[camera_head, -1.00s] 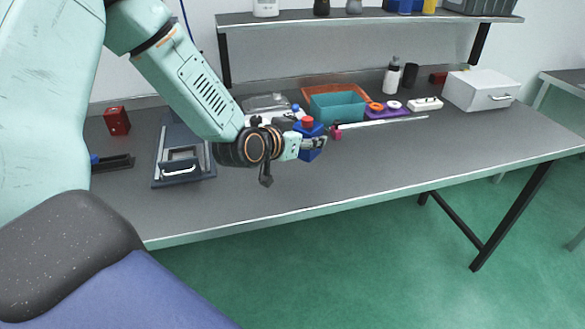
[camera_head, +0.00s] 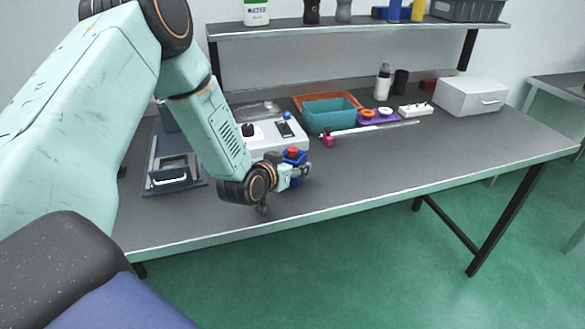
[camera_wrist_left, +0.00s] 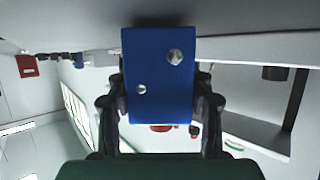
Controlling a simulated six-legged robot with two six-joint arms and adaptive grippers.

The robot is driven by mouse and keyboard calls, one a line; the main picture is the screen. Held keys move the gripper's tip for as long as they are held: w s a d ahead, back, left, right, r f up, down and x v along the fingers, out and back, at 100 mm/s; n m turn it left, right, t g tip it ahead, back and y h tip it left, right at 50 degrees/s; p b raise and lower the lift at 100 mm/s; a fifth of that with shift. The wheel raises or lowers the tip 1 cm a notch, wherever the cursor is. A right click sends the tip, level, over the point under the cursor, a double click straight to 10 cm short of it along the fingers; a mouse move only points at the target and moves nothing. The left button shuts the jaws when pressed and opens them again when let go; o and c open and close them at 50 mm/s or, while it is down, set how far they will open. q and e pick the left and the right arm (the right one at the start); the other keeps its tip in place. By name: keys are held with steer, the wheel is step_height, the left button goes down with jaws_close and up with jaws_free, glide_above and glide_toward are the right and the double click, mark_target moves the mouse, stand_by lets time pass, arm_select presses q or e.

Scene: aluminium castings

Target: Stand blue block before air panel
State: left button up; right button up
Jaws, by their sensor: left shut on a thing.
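The blue block (camera_head: 292,159) is held in my left gripper (camera_head: 299,171); a red part shows at its top. In the left wrist view, the block (camera_wrist_left: 158,95) fills the space between the two fingers, showing a flat blue face with two round metal spots. I take the pale box with a black knob and a blue-topped part to be the air panel (camera_head: 262,143). It stands on the table just behind the gripper, partly hidden by my left arm. The block is in front of its right part; I cannot tell whether it touches the table. My right gripper is out of view.
A grey framed fixture with a handle (camera_head: 168,183) lies left of my arm. Behind are a teal bin (camera_head: 331,113), an orange tray (camera_head: 318,97), a pink-ended rod (camera_head: 328,139) and a white drawer box (camera_head: 470,96). The table's front right is clear.

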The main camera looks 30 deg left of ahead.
arm_select(q)
steer(key=shift+w+a+f, duration=0.1)
steer(key=shift+w+f, duration=0.05)
steer(key=shift+f, duration=0.1)
steer(key=shift+f, duration=0.15)
steer(key=o, duration=1.1)
steer(key=shift+o, duration=1.4)
steer(key=shift+r, duration=0.2)
steer(key=shift+s+r, duration=0.15)
steer(key=shift+s, duration=0.2)
steer(key=p+v, duration=0.3)
steer(key=v, duration=0.8)
steer(key=shift+s+p, duration=0.3)
steer(key=shift+p, duration=0.05)
